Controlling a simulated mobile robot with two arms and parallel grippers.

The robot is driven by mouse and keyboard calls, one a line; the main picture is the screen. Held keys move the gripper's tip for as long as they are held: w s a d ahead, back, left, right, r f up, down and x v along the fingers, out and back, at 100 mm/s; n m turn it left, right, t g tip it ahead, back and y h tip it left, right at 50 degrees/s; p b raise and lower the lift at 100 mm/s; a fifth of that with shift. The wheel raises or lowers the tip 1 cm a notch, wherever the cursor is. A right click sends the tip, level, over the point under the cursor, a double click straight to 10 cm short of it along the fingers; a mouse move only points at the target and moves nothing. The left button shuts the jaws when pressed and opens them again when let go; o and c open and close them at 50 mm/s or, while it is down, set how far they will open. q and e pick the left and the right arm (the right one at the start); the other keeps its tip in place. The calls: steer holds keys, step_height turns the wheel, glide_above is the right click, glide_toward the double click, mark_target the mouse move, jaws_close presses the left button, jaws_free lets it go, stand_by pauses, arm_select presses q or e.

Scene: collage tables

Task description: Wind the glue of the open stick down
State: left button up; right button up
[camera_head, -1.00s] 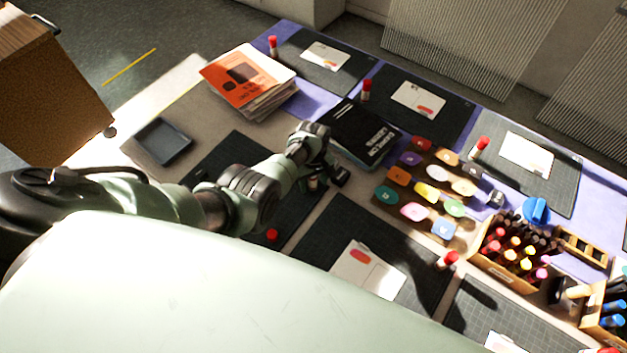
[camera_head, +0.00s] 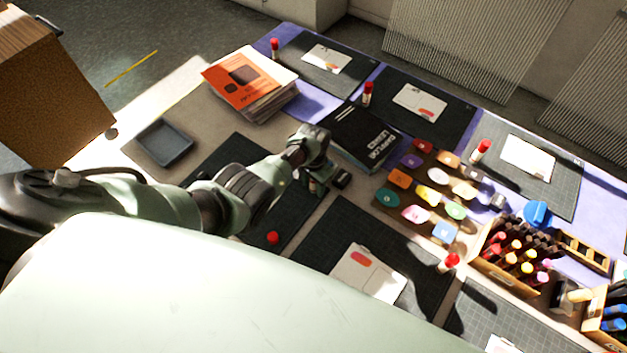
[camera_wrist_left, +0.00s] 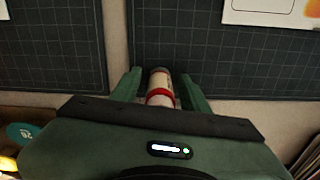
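My left gripper (camera_head: 325,181) hangs low over the edge of the left front cutting mat (camera_head: 225,160). In the left wrist view its two green fingers (camera_wrist_left: 161,88) flank a white and red glue stick (camera_wrist_left: 160,82), one on each side. The fingers sit close to the stick, but I cannot tell whether they touch it. The stick's lower part is hidden by the gripper body, and the level of its glue cannot be made out. A loose red cap (camera_head: 272,238) lies on the same mat. My right gripper is not in view.
A black book (camera_head: 362,133) lies just behind the gripper, with colored discs (camera_head: 430,192) to its right. A grey tray (camera_head: 164,143) and a stack of booklets (camera_head: 250,80) are at the left. A marker box (camera_head: 515,250) stands right.

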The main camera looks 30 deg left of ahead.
arm_select(q)
jaws_close()
stand_by(0.3)
